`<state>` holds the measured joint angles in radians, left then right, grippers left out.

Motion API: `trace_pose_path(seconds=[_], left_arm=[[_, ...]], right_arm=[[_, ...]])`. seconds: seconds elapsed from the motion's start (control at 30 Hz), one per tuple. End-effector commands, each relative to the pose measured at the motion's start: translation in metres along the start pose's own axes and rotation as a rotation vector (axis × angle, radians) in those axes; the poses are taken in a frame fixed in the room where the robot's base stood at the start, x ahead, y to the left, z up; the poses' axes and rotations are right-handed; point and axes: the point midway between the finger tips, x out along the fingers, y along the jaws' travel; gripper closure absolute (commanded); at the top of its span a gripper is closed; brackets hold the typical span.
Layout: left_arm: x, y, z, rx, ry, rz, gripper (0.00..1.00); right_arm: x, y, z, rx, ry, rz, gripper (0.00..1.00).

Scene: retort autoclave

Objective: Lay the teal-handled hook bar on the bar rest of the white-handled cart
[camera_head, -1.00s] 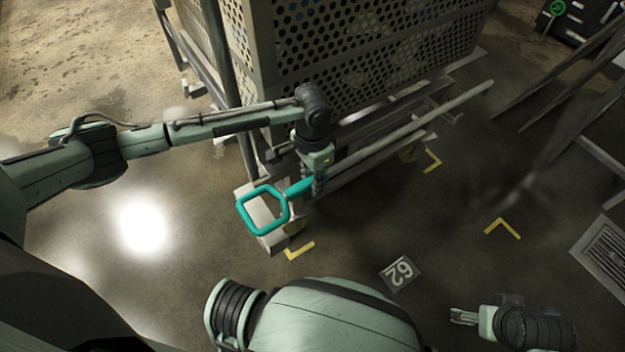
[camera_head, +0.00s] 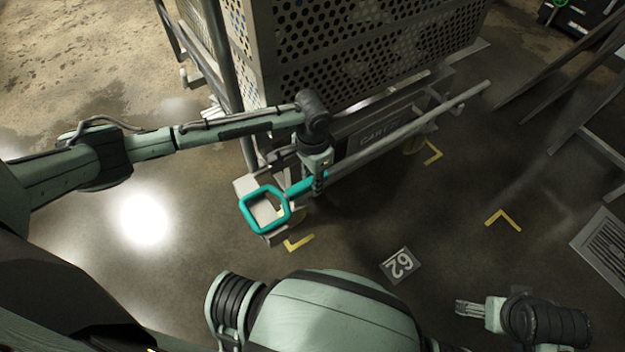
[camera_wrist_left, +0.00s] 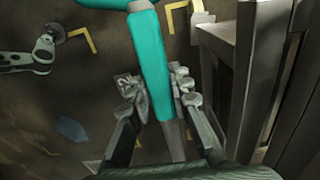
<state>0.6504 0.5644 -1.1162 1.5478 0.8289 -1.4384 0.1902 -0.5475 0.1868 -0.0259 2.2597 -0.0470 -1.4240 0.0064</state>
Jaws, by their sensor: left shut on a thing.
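The hook bar has a teal loop handle (camera_head: 264,210) and a long grey rod (camera_head: 410,132). The rod slants up to the right alongside the cart's lower frame. My left gripper (camera_head: 319,184) is shut on the teal grip just behind the loop; the grip also shows between its fingers in the left wrist view (camera_wrist_left: 152,75). The cart (camera_head: 255,140) carries a perforated basket and has a dark plate lettered "CART". I cannot make out its white handle or its bar rest. My right gripper (camera_head: 468,308) is low at the right, apart from the bar; its finger opening is unclear.
The perforated metal basket (camera_head: 360,50) rises just behind the bar. Yellow corner marks (camera_head: 503,219) and a plate numbered 62 (camera_head: 400,264) are on the floor. A floor grate (camera_head: 603,250) and dark slanted panels stand at the right. The floor between is clear.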

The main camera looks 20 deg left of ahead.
Motion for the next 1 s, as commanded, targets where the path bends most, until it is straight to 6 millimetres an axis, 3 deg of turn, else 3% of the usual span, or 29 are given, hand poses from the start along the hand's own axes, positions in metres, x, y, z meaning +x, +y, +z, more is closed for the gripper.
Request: trace_pose_path(seconds=[0.63,0.67,0.8,0.87,1.0], left_arm=[[0.0034,0.0,-0.0019,0.001,0.004,0.0,1.0],[0.0035,-0.0001,-0.002,0.001,0.005,0.0,0.79],[0.0039,-0.0001,-0.0014,0.0,0.003,0.0,0.62],[0.0042,0.0,-0.0012,0.0,0.003,0.0,0.56],[0.0047,0.0,-0.0007,0.0,0.001,0.0,0.56]], right_arm=[[0.0007,0.0007,0.0005,0.0,-0.002,0.001,0.15],[0.0007,0.0007,0.0005,0.0,-0.002,0.001,0.15],[0.0009,0.0007,0.0004,0.001,-0.002,0.001,0.15],[0.0009,0.0007,0.0005,0.001,-0.002,0.001,0.15],[0.0011,0.0007,0.0005,0.001,-0.001,0.001,0.15]])
